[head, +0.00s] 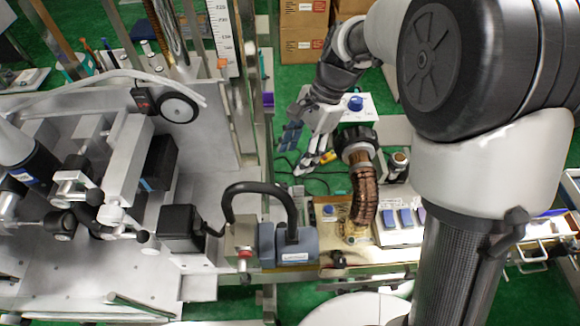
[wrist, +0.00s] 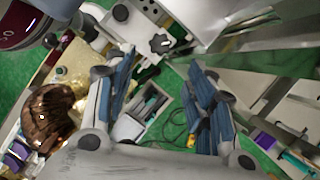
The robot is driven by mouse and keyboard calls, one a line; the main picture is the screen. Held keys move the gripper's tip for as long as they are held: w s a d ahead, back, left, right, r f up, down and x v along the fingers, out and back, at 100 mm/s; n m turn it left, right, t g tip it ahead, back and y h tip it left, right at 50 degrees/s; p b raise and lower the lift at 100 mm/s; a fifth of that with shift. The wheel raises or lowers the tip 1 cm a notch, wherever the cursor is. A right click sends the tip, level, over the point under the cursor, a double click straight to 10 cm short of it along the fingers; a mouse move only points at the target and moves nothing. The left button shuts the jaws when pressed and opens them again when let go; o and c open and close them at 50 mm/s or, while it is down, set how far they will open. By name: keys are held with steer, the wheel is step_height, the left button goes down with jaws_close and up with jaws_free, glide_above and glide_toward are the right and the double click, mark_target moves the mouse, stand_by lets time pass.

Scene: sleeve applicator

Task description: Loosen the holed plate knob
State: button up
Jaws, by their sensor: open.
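My gripper (head: 302,148) hangs open and empty over the green floor, beyond the bench, in the head view. In the wrist view its two blue-padded fingers (wrist: 152,85) stand wide apart, with nothing between them but things further below. A black knob (wrist: 160,43) sits on a pale plate beyond the fingertips, apart from them. In the head view a blue knob (head: 355,103) tops a white box behind the gripper. Several dark round knobs, such as one at the left (head: 60,222), are on the grey machine.
The grey machine (head: 215,140) fills the left, with a metal post and ruler (head: 222,38) beside my gripper. A copper-coloured ribbed hose (head: 363,195) rises from the bench to the right. Cardboard boxes (head: 304,25) stand behind. Cables lie on the green floor below.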

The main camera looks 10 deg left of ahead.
steer(key=shift+v, duration=1.2)
steer(key=m+t+y, duration=0.1)
steer(key=m+t, duration=0.1)
steer(key=m, duration=0.3)
glide_toward(282, 187)
steer(key=b+x, duration=0.3)
steer(key=x, duration=0.5)
steer(key=shift+a+b, duration=0.1)
steer(key=shift+b, duration=0.25)
steer(key=shift+c, duration=0.4)
